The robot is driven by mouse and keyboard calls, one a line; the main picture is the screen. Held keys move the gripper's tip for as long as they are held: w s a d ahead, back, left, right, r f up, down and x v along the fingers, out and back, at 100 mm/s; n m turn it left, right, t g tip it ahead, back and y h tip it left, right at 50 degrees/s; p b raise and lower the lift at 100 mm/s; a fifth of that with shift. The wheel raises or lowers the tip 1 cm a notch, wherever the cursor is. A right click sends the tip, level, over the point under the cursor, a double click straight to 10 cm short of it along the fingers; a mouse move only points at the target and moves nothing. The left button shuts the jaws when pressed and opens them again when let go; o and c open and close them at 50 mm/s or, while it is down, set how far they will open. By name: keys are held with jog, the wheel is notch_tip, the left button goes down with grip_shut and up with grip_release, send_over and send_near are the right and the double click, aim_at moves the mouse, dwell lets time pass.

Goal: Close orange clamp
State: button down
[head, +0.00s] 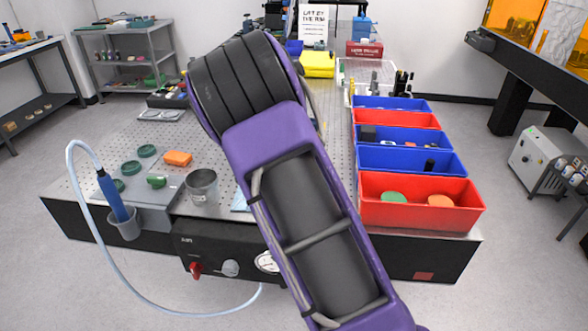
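A small orange block-like object (177,158) lies on the perforated table top, left of centre. It is too small to tell whether it is the orange clamp, or whether any clamp is open or shut. My purple and black arm crosses the middle of the view and hides much of the table behind it. My gripper is not in view.
A metal cup (202,186), a green piece (157,181) and dark green discs (147,151) stand near the orange object. A blue handle (112,197) with a looping pale hose is at the front left. Red and blue bins (412,219) line the right side.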

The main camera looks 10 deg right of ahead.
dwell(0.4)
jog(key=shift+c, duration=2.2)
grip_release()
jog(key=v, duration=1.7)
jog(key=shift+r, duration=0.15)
